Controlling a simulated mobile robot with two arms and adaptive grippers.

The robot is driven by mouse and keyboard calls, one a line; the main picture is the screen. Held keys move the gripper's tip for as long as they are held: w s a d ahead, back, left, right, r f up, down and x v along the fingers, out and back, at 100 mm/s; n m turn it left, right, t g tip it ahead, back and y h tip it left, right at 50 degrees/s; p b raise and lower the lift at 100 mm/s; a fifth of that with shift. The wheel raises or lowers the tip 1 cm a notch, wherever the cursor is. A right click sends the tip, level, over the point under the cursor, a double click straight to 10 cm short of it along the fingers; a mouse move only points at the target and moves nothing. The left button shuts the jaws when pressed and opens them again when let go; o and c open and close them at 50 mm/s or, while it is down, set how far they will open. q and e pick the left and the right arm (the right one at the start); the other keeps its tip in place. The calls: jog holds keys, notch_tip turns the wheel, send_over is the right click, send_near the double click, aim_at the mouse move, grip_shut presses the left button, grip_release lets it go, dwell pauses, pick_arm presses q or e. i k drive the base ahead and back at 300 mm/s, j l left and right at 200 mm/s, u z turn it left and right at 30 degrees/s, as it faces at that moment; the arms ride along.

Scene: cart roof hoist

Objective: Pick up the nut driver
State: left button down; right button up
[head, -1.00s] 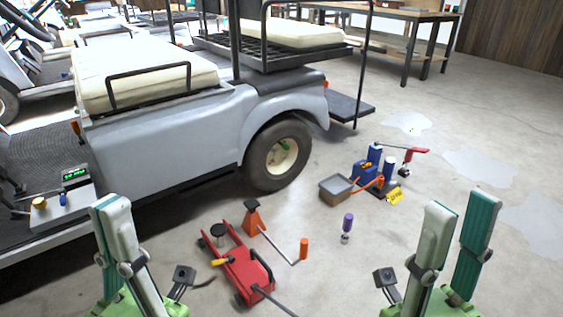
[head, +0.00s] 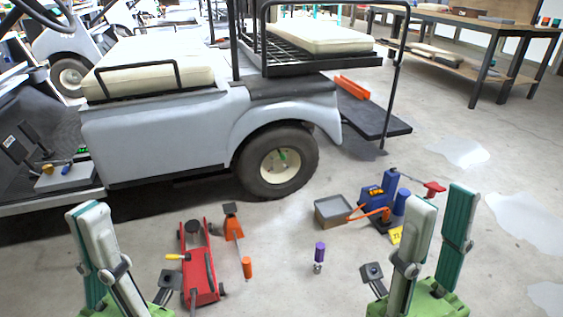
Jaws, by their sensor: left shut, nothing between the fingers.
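The nut driver, with a purple handle (head: 320,250) and a short metal end, is on the concrete floor in the lower middle of the head view. My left gripper (head: 88,212) is at the lower left, shut and empty, well away from it. My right gripper (head: 442,198) is at the lower right, its two fingers apart with nothing between them. Neither gripper touches the nut driver.
A red floor jack (head: 198,268), an orange jack stand (head: 233,226) and an orange-handled bar (head: 247,267) lie left of it. A grey tray (head: 331,211) and blue hoist unit (head: 372,200) stand behind, near the cart's wheel (head: 278,162). Floor around the nut driver is clear.

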aim_at(320, 247)
jog(key=i+l+u, duration=0.15)
jog(key=l, duration=0.2)
jog(key=i+l+u, duration=0.25)
jog(key=i+l, duration=0.15)
jog(key=l, duration=0.35)
jog(key=i+l+u, duration=0.15)
jog(key=l, duration=0.2)
jog(key=i+l+u, duration=0.15)
jog(key=l, duration=0.3)
jog(key=i+l+u, duration=0.15)
jog(key=l, duration=0.25)
jog(key=l+u, duration=0.1)
jog(key=l, duration=0.35)
jog(key=i, duration=0.05)
